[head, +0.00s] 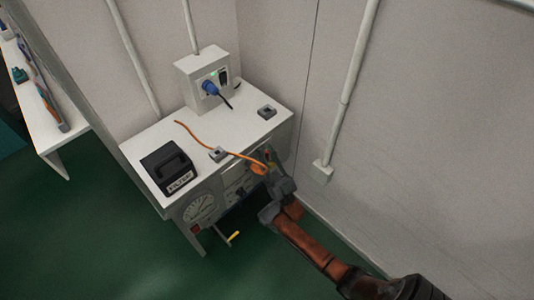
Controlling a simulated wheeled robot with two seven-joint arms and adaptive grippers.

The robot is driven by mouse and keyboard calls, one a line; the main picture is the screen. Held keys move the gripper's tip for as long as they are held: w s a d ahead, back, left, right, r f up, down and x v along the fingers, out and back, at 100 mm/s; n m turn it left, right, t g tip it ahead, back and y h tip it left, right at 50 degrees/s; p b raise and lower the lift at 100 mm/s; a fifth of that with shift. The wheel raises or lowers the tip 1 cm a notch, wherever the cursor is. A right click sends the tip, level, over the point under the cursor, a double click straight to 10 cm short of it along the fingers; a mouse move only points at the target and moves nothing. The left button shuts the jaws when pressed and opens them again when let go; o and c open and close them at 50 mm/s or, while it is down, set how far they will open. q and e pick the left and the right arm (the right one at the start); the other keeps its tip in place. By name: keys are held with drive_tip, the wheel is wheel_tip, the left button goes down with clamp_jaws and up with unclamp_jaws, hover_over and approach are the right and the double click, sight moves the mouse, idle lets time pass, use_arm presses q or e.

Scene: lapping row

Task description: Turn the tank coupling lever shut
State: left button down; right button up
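A white bench unit (150,136) stands against the wall, with a dial gauge (200,207) on its front. An orange cord or hose (205,142) crosses its top and ends at an orange part (258,168) at the front edge, close to my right gripper (266,178). A yellow-tipped handle (234,237) sticks out low at the front. I cannot tell for certain which part is the tank coupling lever; the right hand and arm cover some of the front. Whether the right fingers are open or shut is too small to see. My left gripper is out of view.
A conduit (347,90) runs down the right wall. Another white table (35,105) stands at left. Green floor in front is clear.

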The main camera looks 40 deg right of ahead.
drive_tip(key=d+v, duration=0.1)
drive_tip(key=v, duration=1.1)
drive_tip(key=shift+a, duration=0.45)
